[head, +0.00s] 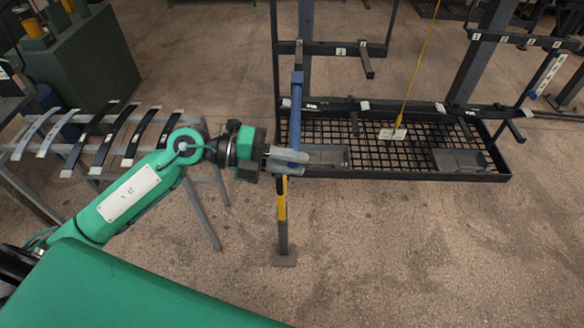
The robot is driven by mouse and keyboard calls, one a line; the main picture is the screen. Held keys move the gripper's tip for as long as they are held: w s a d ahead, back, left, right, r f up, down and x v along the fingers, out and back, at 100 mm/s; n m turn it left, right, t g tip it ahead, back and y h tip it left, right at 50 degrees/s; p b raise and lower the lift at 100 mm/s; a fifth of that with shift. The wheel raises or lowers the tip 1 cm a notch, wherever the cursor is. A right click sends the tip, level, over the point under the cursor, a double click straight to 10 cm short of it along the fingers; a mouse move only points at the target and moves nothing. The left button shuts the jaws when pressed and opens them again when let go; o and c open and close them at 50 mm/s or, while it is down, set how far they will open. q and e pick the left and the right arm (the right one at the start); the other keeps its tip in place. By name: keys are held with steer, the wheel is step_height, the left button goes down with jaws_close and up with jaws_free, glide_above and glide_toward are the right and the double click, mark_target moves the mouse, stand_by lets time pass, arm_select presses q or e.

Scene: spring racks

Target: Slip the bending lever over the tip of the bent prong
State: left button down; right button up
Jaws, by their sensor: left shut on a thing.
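My left gripper (286,160) is shut on the blue bending lever (296,105), low on its length. The lever stands nearly upright in the head view, at the left end of the dark rack. Its upper end lies at the lower end of a dark prong (298,56) hanging from the rack's upper bar. I cannot tell whether the lever's mouth is around this prong's tip or only in front of it, nor how far the prong is bent. Another prong (367,62) on the same bar stands free. My right gripper is not in view.
The rack's mesh tray (400,176) lies right of my gripper, with grey plates in it. A yellow cable (420,65) hangs down to a white tag (393,134). A yellow-and-black post (282,210) stands below the lever. Curved springs (105,135) lie on a stand at left.

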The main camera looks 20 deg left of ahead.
mark_target(292, 144)
arm_select(q)
steer(key=w, duration=0.3)
steer(key=shift+a+f, duration=0.15)
steer(key=shift+a, duration=0.25)
steer(key=shift+w+a+b, duration=0.15)
steer(key=shift+w+b, duration=0.15)
steer(key=shift+w, duration=0.3)
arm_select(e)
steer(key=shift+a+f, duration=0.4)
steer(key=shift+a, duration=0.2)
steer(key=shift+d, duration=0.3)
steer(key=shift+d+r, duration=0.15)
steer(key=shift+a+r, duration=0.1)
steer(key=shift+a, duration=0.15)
arm_select(q)
steer(key=shift+p, duration=0.3)
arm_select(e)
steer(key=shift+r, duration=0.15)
